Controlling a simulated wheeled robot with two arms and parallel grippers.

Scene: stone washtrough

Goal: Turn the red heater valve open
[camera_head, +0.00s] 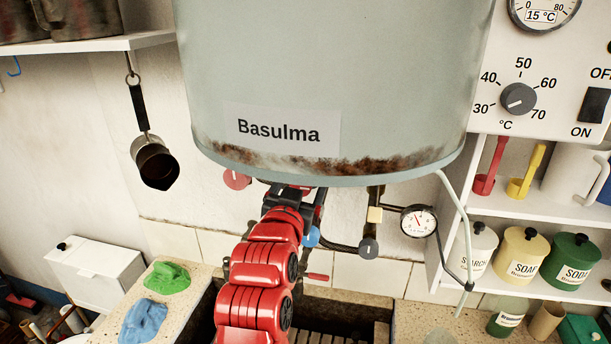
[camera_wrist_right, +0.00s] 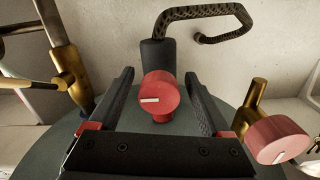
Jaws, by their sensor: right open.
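A bright red knob (camera_wrist_right: 158,92) with a white mark sits between the fingers of my right gripper (camera_wrist_right: 159,76) in the wrist view. The fingers are open, with a visible gap on each side of the knob. In the head view my right gripper (camera_head: 291,190) is just under the tank, and it hides this knob. A paler red knob (camera_wrist_right: 278,140) with a white mark is outside the fingers at the right of the wrist view. A pale red knob (camera_head: 237,180) also shows under the tank, left of the gripper, in the head view. My left gripper is not in view.
The tank (camera_head: 330,80) labelled Basulma hangs above the gripper. A blue knob (camera_head: 312,237), a grey knob (camera_head: 368,249) and a gauge (camera_head: 418,221) on pipes are close on the right. A control panel (camera_head: 545,70) and shelf are further right. A ladle (camera_head: 152,160) hangs left.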

